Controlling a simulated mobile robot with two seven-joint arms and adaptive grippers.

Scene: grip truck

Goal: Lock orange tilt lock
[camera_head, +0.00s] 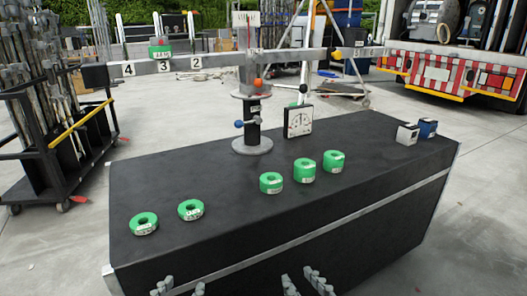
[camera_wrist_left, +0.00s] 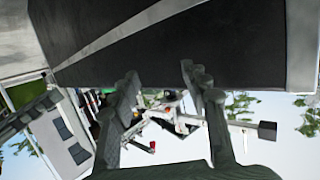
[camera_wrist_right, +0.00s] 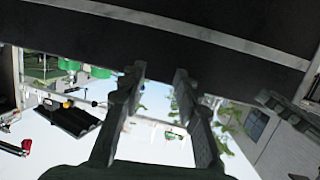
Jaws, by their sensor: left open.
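The orange tilt lock (camera_head: 258,83) is a small orange ball knob on the upper part of the balance's post, just under the beam (camera_head: 222,61). A blue knob (camera_head: 239,124) sits lower on the same post. My left gripper (camera_head: 181,287) is at the bottom edge of the head view, in front of the black case, with its fingers apart and empty. My right gripper (camera_head: 303,280) is to its right, also open and empty. Both are well below and in front of the orange knob. In the wrist views, the left fingers (camera_wrist_left: 158,82) and right fingers (camera_wrist_right: 158,78) are spread.
The black case (camera_head: 200,247) carries several green ring weights (camera_head: 271,183), a square dial (camera_head: 298,121) and two small boxes (camera_head: 407,134) at the right. Another green weight (camera_head: 160,50) sits on the beam's left arm. A cart of stands (camera_head: 50,110) is at left, a truck (camera_head: 450,75) behind.

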